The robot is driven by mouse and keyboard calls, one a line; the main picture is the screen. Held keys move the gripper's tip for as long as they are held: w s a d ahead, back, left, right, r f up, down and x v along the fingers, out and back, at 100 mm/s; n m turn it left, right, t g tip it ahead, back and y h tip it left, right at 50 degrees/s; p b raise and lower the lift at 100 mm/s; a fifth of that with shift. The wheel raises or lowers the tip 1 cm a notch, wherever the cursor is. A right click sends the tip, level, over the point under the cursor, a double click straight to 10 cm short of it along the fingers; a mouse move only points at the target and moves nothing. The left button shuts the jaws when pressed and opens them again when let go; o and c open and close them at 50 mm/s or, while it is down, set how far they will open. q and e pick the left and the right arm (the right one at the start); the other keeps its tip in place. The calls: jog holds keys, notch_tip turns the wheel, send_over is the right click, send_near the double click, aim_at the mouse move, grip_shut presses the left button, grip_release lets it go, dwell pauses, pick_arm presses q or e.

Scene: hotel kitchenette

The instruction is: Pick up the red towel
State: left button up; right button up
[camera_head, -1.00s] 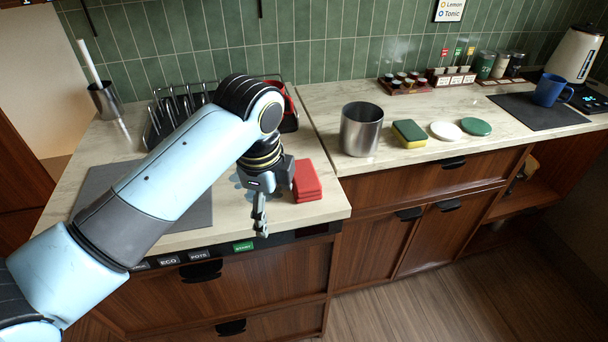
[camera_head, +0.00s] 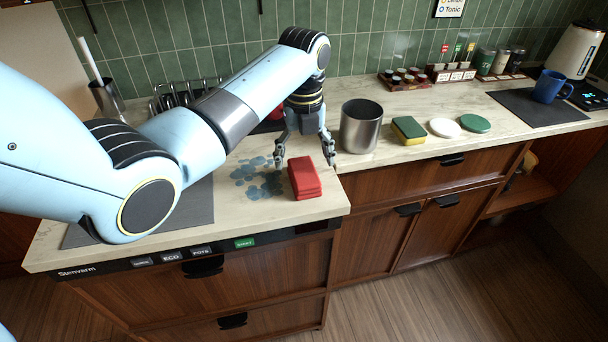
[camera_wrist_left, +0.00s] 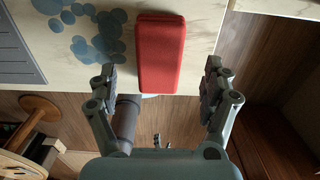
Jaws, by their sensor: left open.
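The red towel (camera_head: 305,178) lies folded in a thick block on the counter near its front right corner. It also shows in the left wrist view (camera_wrist_left: 161,52), ahead of and between the two fingers. My left gripper (camera_head: 305,161) is open and empty, pointing down just behind and above the towel in the head view. In the left wrist view its fingers (camera_wrist_left: 161,88) are spread wider than the towel and do not touch it. My right gripper is not in view.
A metal canister (camera_head: 361,127) stands right of the towel, beside a green and yellow sponge (camera_head: 409,131). Blue blotches (camera_head: 258,178) mark the counter left of the towel. A dish rack (camera_head: 180,97) is behind my arm. The counter's front edge (camera_head: 320,213) is close.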

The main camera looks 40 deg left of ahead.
aim_at(304, 169)
pick_arm(q)
notch_tip(304, 169, down, 5)
jog(key=shift+r, duration=0.2)
jog(key=shift+c, duration=0.4)
jog(key=c, duration=1.2)
